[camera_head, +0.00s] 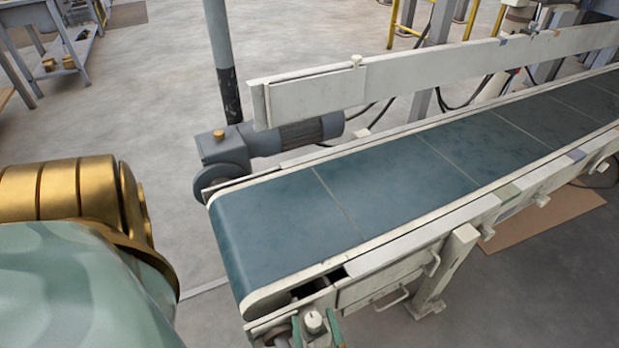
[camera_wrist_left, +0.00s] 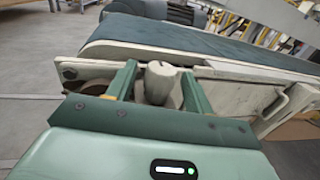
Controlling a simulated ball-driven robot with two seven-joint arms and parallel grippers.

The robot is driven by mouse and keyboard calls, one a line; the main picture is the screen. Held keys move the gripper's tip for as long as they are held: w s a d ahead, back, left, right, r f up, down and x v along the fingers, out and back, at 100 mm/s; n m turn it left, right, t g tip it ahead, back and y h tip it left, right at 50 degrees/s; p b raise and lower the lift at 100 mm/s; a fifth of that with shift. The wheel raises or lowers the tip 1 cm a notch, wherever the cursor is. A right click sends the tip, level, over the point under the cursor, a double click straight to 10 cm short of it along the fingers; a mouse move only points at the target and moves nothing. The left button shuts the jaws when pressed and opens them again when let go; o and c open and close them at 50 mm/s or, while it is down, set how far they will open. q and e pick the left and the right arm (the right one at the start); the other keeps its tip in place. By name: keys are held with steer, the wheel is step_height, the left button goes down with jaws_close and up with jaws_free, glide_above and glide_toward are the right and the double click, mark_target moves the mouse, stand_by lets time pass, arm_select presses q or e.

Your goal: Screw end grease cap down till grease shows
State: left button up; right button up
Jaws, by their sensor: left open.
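The end grease cap (camera_head: 313,321) is a small pale grey knob at the near end of the conveyor, below the belt. My left gripper (camera_head: 316,326) is open, with one green finger on each side of the cap. In the left wrist view the fingers of the left gripper (camera_wrist_left: 159,72) straddle the cap, with a gap visible on both sides. The cap's base is hidden behind the gripper's front edge. I see no grease around the cap. My right gripper is not in view.
The conveyor's blue-green belt (camera_head: 290,222) runs from the cap's end up to the right. A handle (camera_head: 391,299) and a support leg (camera_head: 447,270) stand right of the cap. A grey motor (camera_head: 300,131) sits on the far side.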

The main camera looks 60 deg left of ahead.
arm_select(q)
steer(key=shift+w+a, duration=0.15)
steer(key=shift+a, duration=0.4)
steer(key=c, duration=1)
steer(key=shift+m+t, duration=0.3)
steer(key=shift+t, duration=0.2)
steer(key=m+t+h, duration=0.2)
steer(key=t, duration=0.1)
steer(key=m+t+h, duration=0.3)
steer(key=t, duration=0.1)
steer(key=shift+m, duration=0.3)
steer(key=m+t+h, duration=0.2)
steer(key=m+h, duration=0.1)
steer(key=h, duration=0.1)
steer(key=m+t+h, duration=0.2)
steer(key=h, duration=0.2)
steer(key=shift+m, duration=0.4)
steer(key=shift+h, duration=0.4)
steer(key=o, duration=1)
steer(key=shift+d, duration=0.1)
